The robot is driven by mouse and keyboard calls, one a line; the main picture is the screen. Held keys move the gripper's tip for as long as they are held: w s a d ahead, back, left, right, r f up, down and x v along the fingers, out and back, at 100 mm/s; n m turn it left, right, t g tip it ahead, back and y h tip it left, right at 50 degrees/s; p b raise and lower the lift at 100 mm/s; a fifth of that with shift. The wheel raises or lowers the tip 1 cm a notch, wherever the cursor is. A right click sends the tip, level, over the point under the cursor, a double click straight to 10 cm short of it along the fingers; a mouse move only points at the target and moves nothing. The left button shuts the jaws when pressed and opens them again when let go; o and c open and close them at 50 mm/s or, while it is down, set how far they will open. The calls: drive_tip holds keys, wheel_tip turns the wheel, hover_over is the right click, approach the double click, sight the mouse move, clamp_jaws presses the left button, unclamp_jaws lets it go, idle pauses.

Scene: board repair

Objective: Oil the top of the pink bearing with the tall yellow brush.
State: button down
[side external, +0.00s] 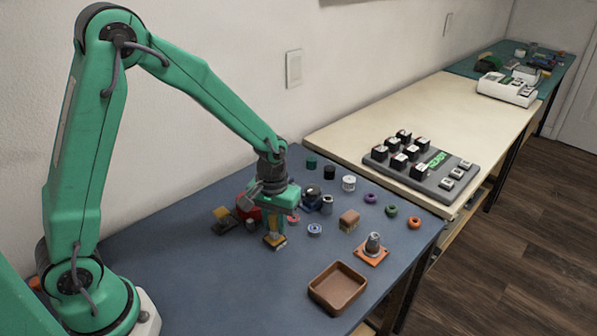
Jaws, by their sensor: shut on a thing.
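My gripper (273,228) points down over the blue table and is shut on a small yellow thing (275,241), which looks like the yellow brush. The fingers hide much of it, and I cannot tell whether its lower end touches the table. A pinkish-red ring (294,218), which looks like the pink bearing, lies just right of and behind the gripper, partly hidden by it. The held thing is beside this ring, not over it. A blue and white bearing (315,230) lies further right.
Dark pots, a white spool (348,183) and a red block (248,207) stand behind. A tan block (349,220), an orange stand (372,251), a brown tray (338,288) and purple, green and orange rings (414,222) lie right. The front-left table (215,285) is clear.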

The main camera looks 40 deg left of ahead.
sight(274, 214)
drive_tip(key=shift+f, duration=0.45)
idle(1.6)
drive_tip(key=shift+r, duration=0.1)
drive_tip(key=shift+r, duration=3.5)
